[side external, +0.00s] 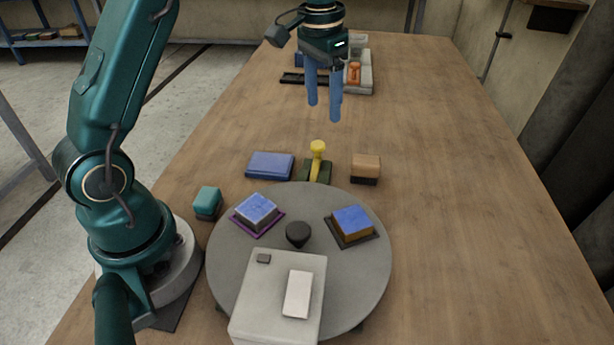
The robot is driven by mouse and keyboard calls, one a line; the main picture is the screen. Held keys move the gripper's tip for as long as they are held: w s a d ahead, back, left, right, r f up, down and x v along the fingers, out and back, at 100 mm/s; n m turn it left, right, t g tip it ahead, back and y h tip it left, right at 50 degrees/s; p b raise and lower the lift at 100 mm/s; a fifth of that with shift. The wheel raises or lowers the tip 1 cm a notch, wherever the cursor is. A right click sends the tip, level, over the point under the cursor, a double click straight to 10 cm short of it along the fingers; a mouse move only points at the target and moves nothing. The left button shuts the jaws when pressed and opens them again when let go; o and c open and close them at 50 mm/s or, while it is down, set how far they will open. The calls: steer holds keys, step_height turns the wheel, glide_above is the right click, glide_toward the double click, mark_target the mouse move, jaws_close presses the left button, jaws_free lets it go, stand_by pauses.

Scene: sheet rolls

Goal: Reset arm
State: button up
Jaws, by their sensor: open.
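My gripper (323,112) hangs pointing down over the middle of the table, with its two blue fingers apart and nothing between them. In the picture it is above a yellow-handled stamp (318,158), which stands upright on a dark green base. The fingertips are clear of the stamp and of the table. My teal arm rises from its base at the left; the links joining it to the gripper leave the top of the picture.
Trays (364,85) stand behind the gripper. The table's right side is clear.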

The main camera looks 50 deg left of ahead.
steer(key=s+d+r+t, duration=0.3)
steer(key=s+d+r, duration=0.2)
steer(key=s+r, duration=0.45)
steer(key=s+d+f+t, duration=0.1)
steer(key=s+d+f, duration=0.1)
steer(key=s+f, duration=0.4)
steer(key=shift+s+f+t, duration=0.3)
steer(key=shift+s+f, duration=0.1)
steer(key=shift+s, duration=1.6)
